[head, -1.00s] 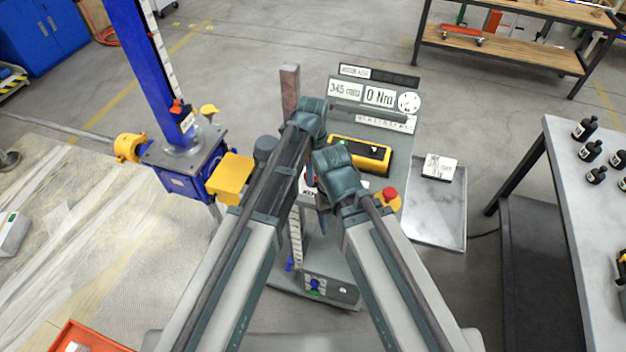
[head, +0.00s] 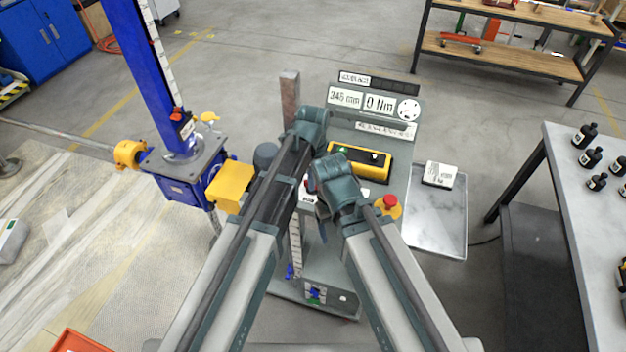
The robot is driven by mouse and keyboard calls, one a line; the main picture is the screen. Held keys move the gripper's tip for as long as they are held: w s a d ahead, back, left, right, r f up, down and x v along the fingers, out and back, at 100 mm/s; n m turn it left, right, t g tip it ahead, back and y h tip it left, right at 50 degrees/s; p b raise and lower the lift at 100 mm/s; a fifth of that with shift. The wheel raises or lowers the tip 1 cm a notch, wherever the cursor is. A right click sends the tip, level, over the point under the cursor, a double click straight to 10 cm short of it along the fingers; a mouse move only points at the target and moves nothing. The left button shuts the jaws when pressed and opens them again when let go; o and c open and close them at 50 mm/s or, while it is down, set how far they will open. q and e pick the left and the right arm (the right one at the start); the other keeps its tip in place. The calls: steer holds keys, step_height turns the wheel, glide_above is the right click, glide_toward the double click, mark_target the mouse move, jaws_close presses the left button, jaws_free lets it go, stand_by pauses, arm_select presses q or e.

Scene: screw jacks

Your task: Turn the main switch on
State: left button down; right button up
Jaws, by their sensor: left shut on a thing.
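The grey control console (head: 405,100) stands in the middle of the head view.
A red emergency button (head: 390,202) on a yellow base sits close to my right wrist. A yellow box (head: 360,160) lies on the console. A blue screw jack (head: 183,160) with a yellow block (head: 231,186) stands left. A steel tray (head: 440,225) is right.

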arm_select(q)
steer(key=shift+n, duration=0.3)
steer(key=n, duration=0.8)
steer(key=shift+n, duration=0.3)
steer(key=n, duration=0.4)
steer(key=shift+n, duration=2.2)
steer(key=c, duration=0.8)
jaws_free()
steer(key=shift+c, duration=0.2)
